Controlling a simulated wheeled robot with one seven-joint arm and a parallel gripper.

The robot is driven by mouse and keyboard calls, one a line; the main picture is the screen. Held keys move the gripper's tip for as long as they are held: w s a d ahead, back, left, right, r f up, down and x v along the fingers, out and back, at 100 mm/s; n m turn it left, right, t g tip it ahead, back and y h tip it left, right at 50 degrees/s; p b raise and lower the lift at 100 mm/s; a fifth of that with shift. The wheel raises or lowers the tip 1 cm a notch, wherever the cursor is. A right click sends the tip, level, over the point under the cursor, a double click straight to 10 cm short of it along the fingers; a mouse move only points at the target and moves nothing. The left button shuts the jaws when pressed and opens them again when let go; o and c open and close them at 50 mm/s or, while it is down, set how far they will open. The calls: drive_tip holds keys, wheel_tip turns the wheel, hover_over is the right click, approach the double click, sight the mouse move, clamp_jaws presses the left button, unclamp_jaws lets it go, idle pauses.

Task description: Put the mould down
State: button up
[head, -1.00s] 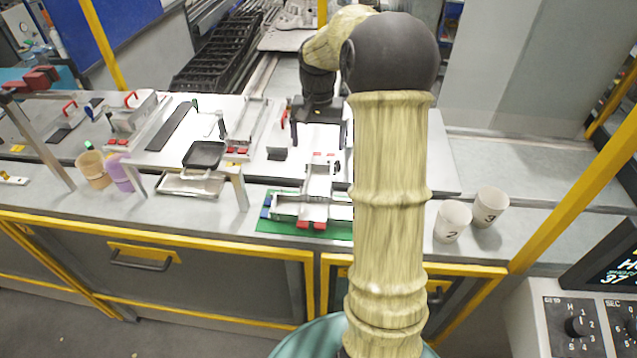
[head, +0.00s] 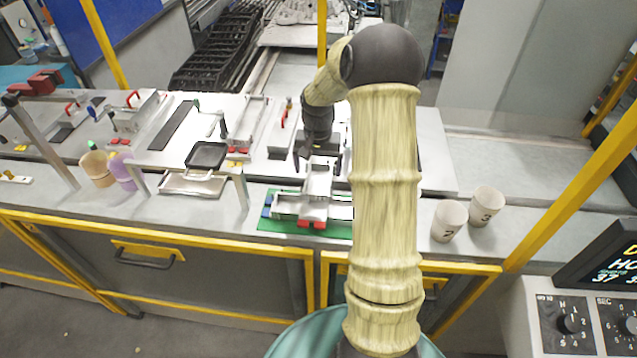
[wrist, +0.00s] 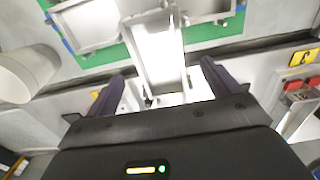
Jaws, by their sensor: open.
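A pale metal mould (head: 318,180), a long open trough, lies on the green mat (head: 270,225) at the front of the bench, joined or set against other metal trough pieces; I cannot tell which. My gripper (head: 318,153) is at the trough's far end. In the wrist view the trough (wrist: 160,55) runs between the two dark fingers of my gripper (wrist: 162,70), which stand apart with clear gaps on both sides. The fingers do not appear to touch it. The green mat (wrist: 200,38) shows around the metal pieces.
Two numbered cups (head: 449,221) stand to the right of the mat. A black pan (head: 206,156) sits on a small stand to the left, with beige and purple cups (head: 97,169) beyond it. More fixtures with red handles stand behind on the left.

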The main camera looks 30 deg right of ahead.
sight(318, 184)
drive_tip(key=shift+w+d+f+p, duration=0.1)
drive_tip(key=shift+f+p, duration=0.8)
drive_tip(key=shift+f, duration=1.3)
drive_tip(key=shift+c, duration=0.2)
drive_tip(key=c, duration=1.6)
drive_tip(key=shift+o, duration=0.2)
wheel_tip(318, 184, up, 10)
drive_tip(key=b, duration=0.3)
drive_tip(key=shift+r, duration=0.1)
